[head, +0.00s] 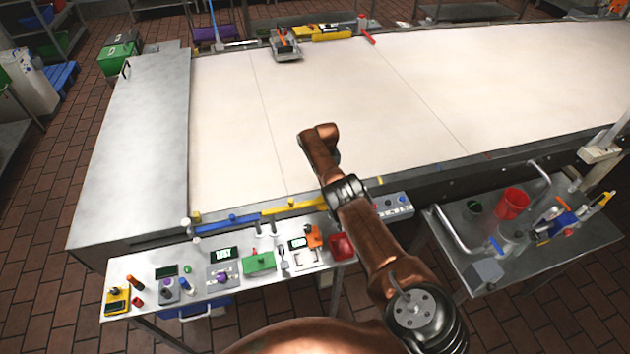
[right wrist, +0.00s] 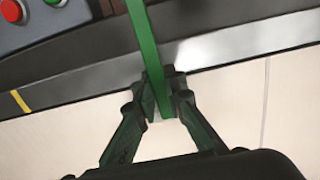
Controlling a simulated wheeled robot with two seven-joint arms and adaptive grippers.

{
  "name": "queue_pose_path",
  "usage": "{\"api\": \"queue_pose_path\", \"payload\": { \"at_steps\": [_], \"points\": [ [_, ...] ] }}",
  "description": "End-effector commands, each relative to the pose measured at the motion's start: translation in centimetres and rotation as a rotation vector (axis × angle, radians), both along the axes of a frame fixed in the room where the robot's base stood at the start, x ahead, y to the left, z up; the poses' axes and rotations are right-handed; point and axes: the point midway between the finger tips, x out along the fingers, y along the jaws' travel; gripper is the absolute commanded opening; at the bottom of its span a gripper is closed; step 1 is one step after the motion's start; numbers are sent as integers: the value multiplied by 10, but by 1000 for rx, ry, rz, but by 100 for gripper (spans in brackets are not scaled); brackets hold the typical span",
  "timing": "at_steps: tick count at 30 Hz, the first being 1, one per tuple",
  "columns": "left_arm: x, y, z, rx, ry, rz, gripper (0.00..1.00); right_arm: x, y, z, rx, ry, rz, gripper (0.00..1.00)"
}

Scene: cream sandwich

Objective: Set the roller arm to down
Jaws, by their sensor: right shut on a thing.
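In the right wrist view my right gripper (right wrist: 166,102) is shut on a long flat green bar (right wrist: 140,35), which runs up and out of the top of the picture. I cannot tell from these frames whether this bar is the roller arm. The bar's lower end sits between the fingertips, above the pale belt near its metal edge. In the head view my copper right arm (head: 365,235) reaches over the front edge of the belt (head: 400,110). Its gripper and the green bar do not show there. My left gripper is in neither view.
A grey box with red and green buttons (right wrist: 25,12) is near the bar. Yellow and blue bars (head: 245,218) line the belt's front edge. A bench (head: 235,270) with several small devices stands in front. A side table (head: 510,245) holds a red cup (head: 510,203).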

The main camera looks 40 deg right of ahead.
Motion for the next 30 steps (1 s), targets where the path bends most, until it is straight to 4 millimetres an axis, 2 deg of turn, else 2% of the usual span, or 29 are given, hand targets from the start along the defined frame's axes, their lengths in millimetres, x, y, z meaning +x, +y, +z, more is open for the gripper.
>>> {"api": "queue_pose_path", "payload": {
  "at_steps": [3,6,11,16,17,24,30],
  "points": [
    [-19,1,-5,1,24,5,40,-7,-3,-5,11,14,-7,0],
    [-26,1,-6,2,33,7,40,-9,-5,-5,14,18,-10,0],
    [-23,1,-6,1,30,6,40,-10,-6,-5,14,18,-12,0],
    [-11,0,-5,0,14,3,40,-10,-6,-5,14,18,-12,0],
    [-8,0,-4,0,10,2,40,-10,-6,-5,14,18,-12,12],
    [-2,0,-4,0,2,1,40,-9,-6,-4,12,18,-10,28],
    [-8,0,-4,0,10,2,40,-9,-5,-4,11,19,-9,29]
  ]
}}
